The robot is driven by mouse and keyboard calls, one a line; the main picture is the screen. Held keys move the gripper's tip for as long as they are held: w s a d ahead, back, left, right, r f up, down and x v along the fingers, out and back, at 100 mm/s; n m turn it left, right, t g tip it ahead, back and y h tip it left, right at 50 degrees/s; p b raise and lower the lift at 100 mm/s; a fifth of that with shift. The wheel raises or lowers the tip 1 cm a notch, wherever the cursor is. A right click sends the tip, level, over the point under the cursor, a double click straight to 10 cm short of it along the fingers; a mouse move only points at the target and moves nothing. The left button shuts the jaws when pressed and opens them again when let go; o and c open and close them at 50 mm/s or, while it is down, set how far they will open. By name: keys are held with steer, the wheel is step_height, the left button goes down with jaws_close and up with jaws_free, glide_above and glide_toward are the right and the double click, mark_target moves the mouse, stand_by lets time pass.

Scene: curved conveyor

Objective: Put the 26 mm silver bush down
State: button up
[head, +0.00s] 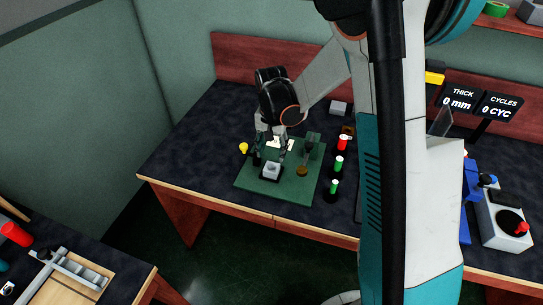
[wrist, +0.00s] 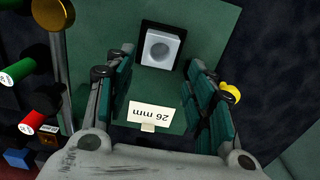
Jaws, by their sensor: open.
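The silver bush (wrist: 161,49) shows as a light grey, square-sided piece with a darker round centre. It sits on a black square base on the green board; it also shows in the head view (head: 271,170). I cannot tell whether the round centre is a hole or a separate part. My gripper (wrist: 160,63) points down over the board with its two teal-padded fingers spread apart and nothing between them. The bush lies just beyond the fingertips, apart from both pads as far as I can see. It also shows in the head view (head: 271,156). A white "26 mm" card (wrist: 150,115) lies on the board.
The green board (head: 252,184) lies on the dark bench. A brass-topped post (wrist: 48,15) and several red and green capped pieces stand beside it. A yellow knob (head: 243,148) is at the board's left edge. Bare bench (head: 190,165) is free further left.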

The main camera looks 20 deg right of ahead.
steer(key=s+r+n+t+p, duration=0.1)
steer(key=s+r+n+t, duration=0.1)
steer(key=s+r, duration=0.5)
steer(key=s+r+n+t, duration=0.1)
steer(key=s+r, duration=0.2)
steer(key=r, duration=0.8)
steer(key=s+r+n+t, duration=0.3)
steer(key=s+n+t, duration=0.1)
steer(key=s, duration=0.9)
steer(key=shift+c, duration=0.6)
